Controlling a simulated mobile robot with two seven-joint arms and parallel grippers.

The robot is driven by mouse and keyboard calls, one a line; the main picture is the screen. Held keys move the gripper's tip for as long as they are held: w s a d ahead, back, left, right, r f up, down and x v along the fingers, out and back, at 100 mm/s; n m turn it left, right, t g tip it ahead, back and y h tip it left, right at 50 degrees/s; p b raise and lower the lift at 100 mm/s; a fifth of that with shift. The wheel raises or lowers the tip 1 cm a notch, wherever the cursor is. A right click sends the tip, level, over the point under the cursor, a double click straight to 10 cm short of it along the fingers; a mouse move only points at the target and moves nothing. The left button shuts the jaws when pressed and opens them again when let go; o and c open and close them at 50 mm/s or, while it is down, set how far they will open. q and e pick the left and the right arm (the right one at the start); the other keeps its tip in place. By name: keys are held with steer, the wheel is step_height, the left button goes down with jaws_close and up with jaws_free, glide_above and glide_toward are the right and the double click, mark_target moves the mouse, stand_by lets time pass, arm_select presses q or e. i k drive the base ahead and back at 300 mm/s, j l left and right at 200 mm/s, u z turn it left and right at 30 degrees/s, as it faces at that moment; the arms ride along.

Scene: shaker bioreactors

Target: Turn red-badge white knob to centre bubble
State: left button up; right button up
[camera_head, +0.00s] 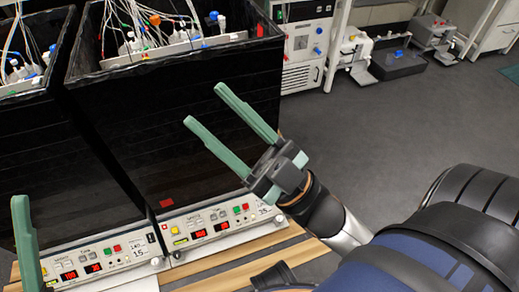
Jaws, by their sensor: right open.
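Two shaker units with white control panels stand at the left, the right panel (215,232) and the left panel (100,270). A red patch (166,203) is on the lower front of the right black box, just above its panel. Small pale round parts sit at the panel ends, one at the right panel's lower left (177,256); I cannot tell which is the red-badge knob. I cannot make out the bubble. My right gripper (204,105) is open and empty, with green fingers in front of the black box. One green finger of my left gripper (24,240) shows at the left edge.
The black box (180,130) holds bottles and tubing on top. A wooden slatted base (240,262) lies under the panels. White instruments (355,55) and a dark tray (397,62) stand at the back. Grey floor (400,125) is clear to the right.

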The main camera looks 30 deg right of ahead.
mark_target(279, 219)
steer(key=l+u, duration=0.45)
steer(key=k+l+u, duration=0.1)
steer(key=l+u, duration=0.15)
steer(key=u, duration=0.2)
steer(key=k+l+u, duration=0.15)
steer(key=l, duration=0.25)
steer(key=k+l+u, duration=0.15)
steer(key=l, duration=0.25)
steer(key=k+l, duration=0.1)
steer(key=l, duration=0.45)
steer(key=i, duration=0.2)
